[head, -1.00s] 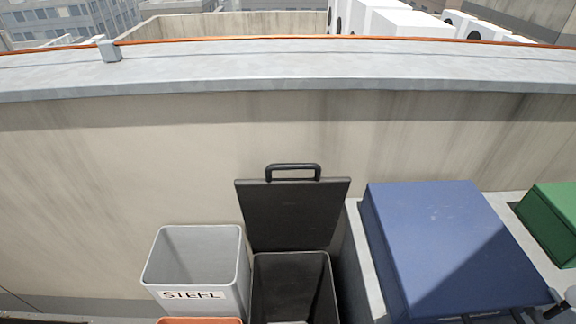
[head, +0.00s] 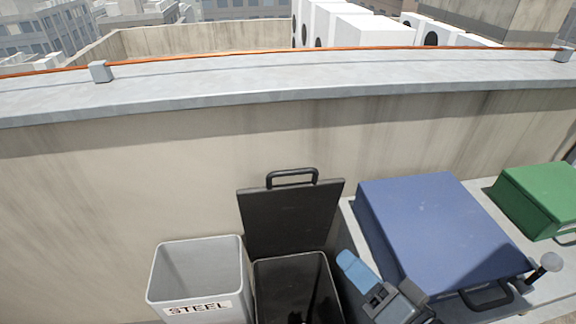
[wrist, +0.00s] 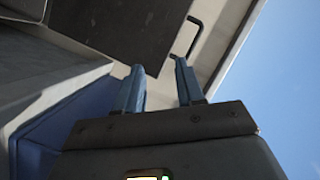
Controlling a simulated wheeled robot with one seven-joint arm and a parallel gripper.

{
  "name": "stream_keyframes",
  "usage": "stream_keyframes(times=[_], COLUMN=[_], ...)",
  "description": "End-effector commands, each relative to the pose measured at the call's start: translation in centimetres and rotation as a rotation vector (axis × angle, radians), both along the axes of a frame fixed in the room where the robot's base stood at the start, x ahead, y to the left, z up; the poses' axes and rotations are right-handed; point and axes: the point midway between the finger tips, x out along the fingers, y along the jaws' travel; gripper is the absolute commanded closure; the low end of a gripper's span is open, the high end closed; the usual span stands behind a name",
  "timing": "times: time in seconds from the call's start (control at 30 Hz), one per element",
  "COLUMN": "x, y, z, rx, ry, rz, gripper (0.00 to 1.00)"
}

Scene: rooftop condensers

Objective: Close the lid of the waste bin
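The dark waste bin (head: 262,284) stands against the wall at the lower middle of the head view. Its lid (head: 287,220) is open and stands nearly upright behind the bin, with a black handle (head: 292,174) on its top edge. My gripper (head: 352,268) is to the right of the bin, in front of the blue box, apart from the lid. In the wrist view the two blue fingers of my gripper (wrist: 157,80) are spread with nothing between them. The dark lid (wrist: 120,28) and its handle (wrist: 190,38) show beyond the fingers there.
A grey bin marked STEEL (head: 200,286) stands left of the waste bin. A large blue box (head: 435,225) and a green box (head: 540,200) sit on a ledge to the right. The parapet wall (head: 110,190) is close behind the bins.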

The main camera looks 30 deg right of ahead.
Motion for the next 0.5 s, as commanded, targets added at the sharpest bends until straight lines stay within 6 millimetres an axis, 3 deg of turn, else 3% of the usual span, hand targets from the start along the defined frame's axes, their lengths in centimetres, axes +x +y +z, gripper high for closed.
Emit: stream_keyframes(times=[0.17,0.4,0.5], x=[4.0,11.0,12.7], y=[0.1,0.7,0.9], z=[1.4,4.7,5.6], rx=[0.159,0.476,0.561], ry=[-0.026,-0.059,-0.061], rz=[-0.005,0.000,0.006], gripper=[0.62,0.62,0.62])
